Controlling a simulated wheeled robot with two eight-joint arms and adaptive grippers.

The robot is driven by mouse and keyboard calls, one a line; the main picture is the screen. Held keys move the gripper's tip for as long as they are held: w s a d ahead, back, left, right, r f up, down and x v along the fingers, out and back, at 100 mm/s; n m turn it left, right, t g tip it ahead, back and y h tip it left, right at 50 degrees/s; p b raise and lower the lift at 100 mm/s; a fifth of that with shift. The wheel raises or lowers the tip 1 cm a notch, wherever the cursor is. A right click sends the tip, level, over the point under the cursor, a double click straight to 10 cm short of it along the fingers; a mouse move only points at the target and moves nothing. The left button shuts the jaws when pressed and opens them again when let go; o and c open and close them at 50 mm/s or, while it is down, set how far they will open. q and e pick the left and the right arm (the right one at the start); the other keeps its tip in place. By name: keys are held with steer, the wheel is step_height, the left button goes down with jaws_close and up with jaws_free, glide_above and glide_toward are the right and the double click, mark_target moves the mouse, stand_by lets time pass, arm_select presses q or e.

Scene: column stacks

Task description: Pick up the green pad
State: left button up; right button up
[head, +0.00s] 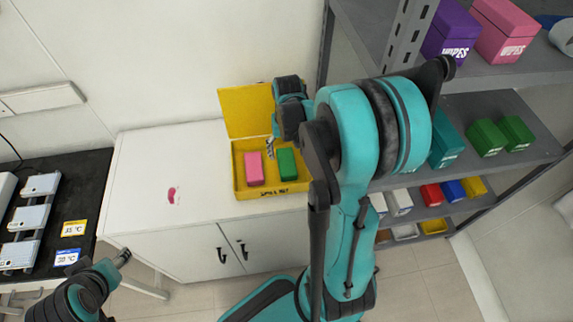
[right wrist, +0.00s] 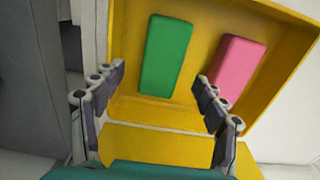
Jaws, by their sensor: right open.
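The green pad (head: 288,166) lies in the right part of an open yellow box (head: 272,190) on a white cabinet. In the right wrist view the green pad (right wrist: 167,54) lies flat on the box floor. My right gripper (head: 272,148) is over the box near the pad, partly hidden by my own arm. In the right wrist view my right gripper (right wrist: 160,80) is open and empty, its fingers spread to either side of the pad's near end.
A pink pad (head: 254,168) lies beside the green one, close to one right finger. The raised yellow lid (head: 245,110) stands behind the box. Grey shelves (head: 480,105) with boxes stand at right.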

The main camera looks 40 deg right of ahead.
mark_target(287, 161)
steer(key=f+b, duration=0.1)
steer(key=f, duration=0.1)
steer(key=f+b, duration=0.1)
steer(key=f, duration=0.2)
steer(key=shift+s+a+f, duration=0.1)
steer(key=shift+a+f, duration=0.05)
steer(key=shift+a, duration=0.05)
steer(key=c, duration=1.2)
